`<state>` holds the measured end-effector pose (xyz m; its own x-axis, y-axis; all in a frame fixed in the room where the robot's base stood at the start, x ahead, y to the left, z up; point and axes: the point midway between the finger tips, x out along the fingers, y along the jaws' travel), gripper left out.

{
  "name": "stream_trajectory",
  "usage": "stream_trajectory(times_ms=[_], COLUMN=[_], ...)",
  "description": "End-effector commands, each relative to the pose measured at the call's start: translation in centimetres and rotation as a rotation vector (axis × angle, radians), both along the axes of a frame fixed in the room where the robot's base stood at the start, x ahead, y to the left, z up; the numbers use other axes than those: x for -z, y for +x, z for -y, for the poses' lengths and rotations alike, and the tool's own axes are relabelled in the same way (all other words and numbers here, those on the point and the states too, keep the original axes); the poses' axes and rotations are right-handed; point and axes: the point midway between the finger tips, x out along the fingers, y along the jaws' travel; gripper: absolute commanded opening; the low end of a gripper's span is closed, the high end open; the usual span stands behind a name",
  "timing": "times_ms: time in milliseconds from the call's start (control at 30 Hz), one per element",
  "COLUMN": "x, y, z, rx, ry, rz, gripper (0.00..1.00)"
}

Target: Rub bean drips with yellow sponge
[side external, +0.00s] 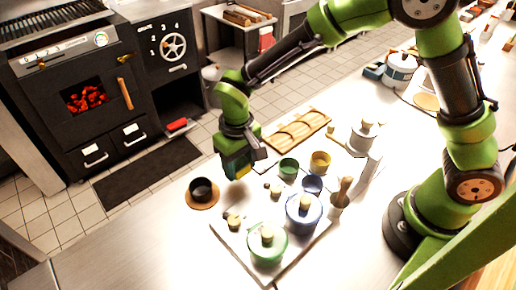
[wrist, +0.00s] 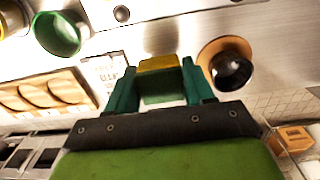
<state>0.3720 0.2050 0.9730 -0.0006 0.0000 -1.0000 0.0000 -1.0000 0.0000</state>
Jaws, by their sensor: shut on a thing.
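My gripper (side external: 238,164) hangs above the left part of the steel counter, fingers pointing down. In the wrist view its two teal fingers (wrist: 160,82) are shut on a sponge (wrist: 160,64) with a yellow face and a green side. The sponge's yellow edge (side external: 243,171) also shows between the fingers in the side view. It appears held above the counter, though the exact gap is hard to judge. I cannot make out any bean drips in either view; glare washes out much of the counter.
A dark cup (side external: 201,188) stands on a round brown coaster left of my gripper. Green (side external: 267,246) and blue (side external: 304,214) lidded pots stand on a pale board in front. Green (side external: 288,167) and yellow (side external: 320,162) cups and a wooden rack (side external: 297,129) are to the right.

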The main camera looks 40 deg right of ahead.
Motion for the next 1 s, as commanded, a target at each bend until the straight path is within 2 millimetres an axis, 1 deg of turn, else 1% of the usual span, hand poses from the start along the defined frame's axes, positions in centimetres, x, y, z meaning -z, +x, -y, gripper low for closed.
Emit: stream_trajectory(times_ms=[100, 300, 500, 1000], x=[-1.2, -3.0, -4.3, -4.3], y=[0.1, 0.1, 0.1, 0.0], z=[0.0, 0.0, 0.0, 0.0], rx=[0.001, 0.000, 0.001, 0.000], ry=[0.001, 0.001, 0.001, 0.000], rz=[0.004, 0.003, 0.002, 0.001], gripper=[0.24, 0.24, 0.24, 0.24])
